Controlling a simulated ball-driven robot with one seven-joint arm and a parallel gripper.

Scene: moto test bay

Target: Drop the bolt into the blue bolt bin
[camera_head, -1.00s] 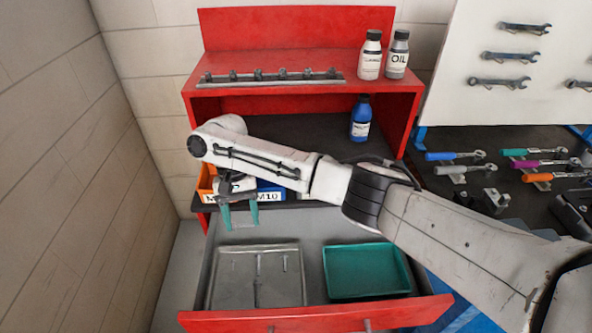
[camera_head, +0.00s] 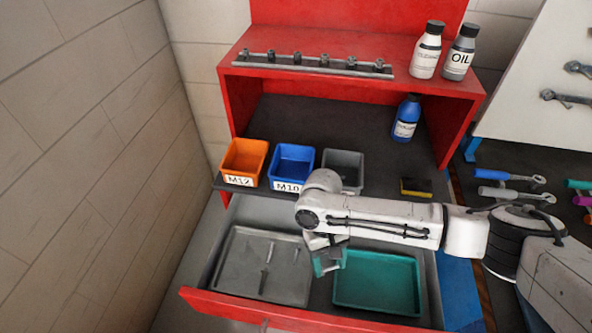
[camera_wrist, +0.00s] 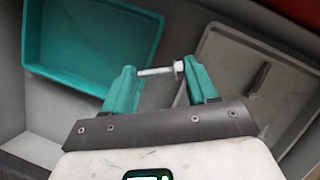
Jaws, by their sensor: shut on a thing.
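The blue bolt bin (camera_head: 292,160), labelled M10, stands on the dark shelf between an orange bin and a grey bin; its inside looks empty. My gripper (camera_head: 328,262) hangs over the drawer, in front of and below the bins, near the left edge of the teal tray. In the wrist view my gripper (camera_wrist: 160,76) is shut on a silver bolt (camera_wrist: 155,72), which lies crosswise between the teal fingers with its head by the right finger. In the head view the held bolt cannot be made out.
The orange bin (camera_head: 230,178), labelled M12, and the grey bin (camera_head: 348,168) flank the blue bin. The open drawer holds a grey tray (camera_head: 240,285) with loose bolts and a teal tray (camera_head: 375,300). A yellow-black sponge (camera_head: 416,187) and blue bottle (camera_head: 406,118) stand to the right.

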